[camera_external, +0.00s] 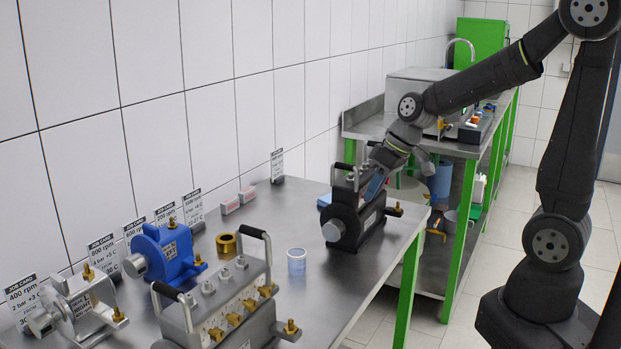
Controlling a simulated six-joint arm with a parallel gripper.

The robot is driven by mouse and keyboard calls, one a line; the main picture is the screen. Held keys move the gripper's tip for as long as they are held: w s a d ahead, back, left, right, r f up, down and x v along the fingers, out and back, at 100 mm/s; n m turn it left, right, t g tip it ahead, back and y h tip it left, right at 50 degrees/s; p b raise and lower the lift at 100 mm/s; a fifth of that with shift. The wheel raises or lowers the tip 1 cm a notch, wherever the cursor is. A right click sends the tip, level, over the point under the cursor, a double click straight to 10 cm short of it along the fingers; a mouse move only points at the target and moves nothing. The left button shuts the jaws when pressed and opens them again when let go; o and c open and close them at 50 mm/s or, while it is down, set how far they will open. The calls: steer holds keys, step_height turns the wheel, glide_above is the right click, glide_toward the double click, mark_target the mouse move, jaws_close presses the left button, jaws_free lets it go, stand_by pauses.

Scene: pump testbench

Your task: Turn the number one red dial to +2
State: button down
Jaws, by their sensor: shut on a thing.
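I cannot make out a red dial or its number in this view. My gripper (374,186) points down and left at the dark grey pump (352,217), which stands at the right end of the near bench. Its pale blue fingertips are against the upper right part of the pump. The gripper appears shut on a part of that pump. The fingers and the pump's handles hide which part it is. The dark pump has a round silver port facing front left and a brass fitting on its right.
A grey manifold (228,306) with black handles, a blue pump (165,252), a silver pump (85,306), a brass ring (226,243) and a clear cup (296,262) stand on the near bench (330,290). Job cards line the wall. A second bench stands behind.

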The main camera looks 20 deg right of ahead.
steer(key=shift+w+d+f+g+y, duration=0.1)
steer(key=shift+g+y, duration=0.35)
steer(key=shift+w+d+g+y, duration=0.1)
steer(key=shift+g+y, duration=0.35)
steer(key=c, duration=1.6)
jaws_free()
steer(key=v, duration=1.7)
steer(key=shift+s+d, duration=0.1)
